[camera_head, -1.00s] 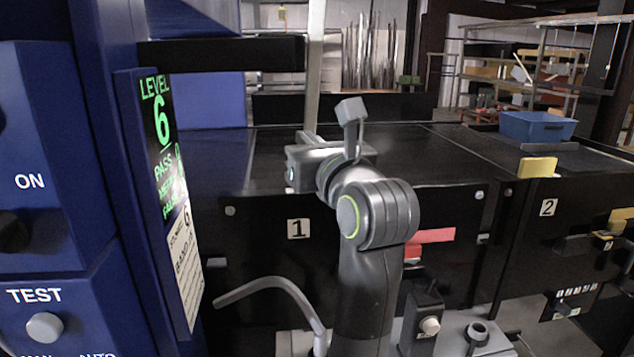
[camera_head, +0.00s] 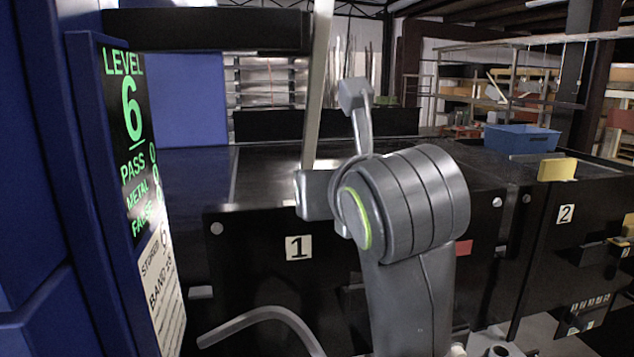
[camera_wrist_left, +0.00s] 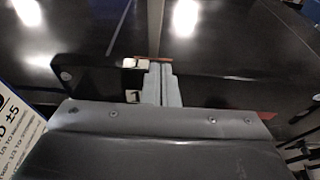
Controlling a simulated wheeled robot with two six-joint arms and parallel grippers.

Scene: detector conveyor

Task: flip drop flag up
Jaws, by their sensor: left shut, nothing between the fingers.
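A red flag (camera_head: 463,247) shows in part on the dark front panel of section 1, just right of my arm in the head view. The rest of it is behind my arm. A red sliver (camera_wrist_left: 266,115) also shows at the right in the left wrist view. My left gripper (camera_wrist_left: 160,70) is shut and empty, its fingers over the edge of the dark panel beside the "1" label (camera_wrist_left: 133,96). In the head view its fingers are hidden, and I cannot tell whether they touch anything. My right gripper is not in view.
The blue detector cabinet with its green "LEVEL 6" screen (camera_head: 130,130) stands close on the left. The dark conveyor top (camera_head: 270,180) runs behind my arm. A yellow flag (camera_head: 557,169) stands up at section 2, near a blue bin (camera_head: 520,139).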

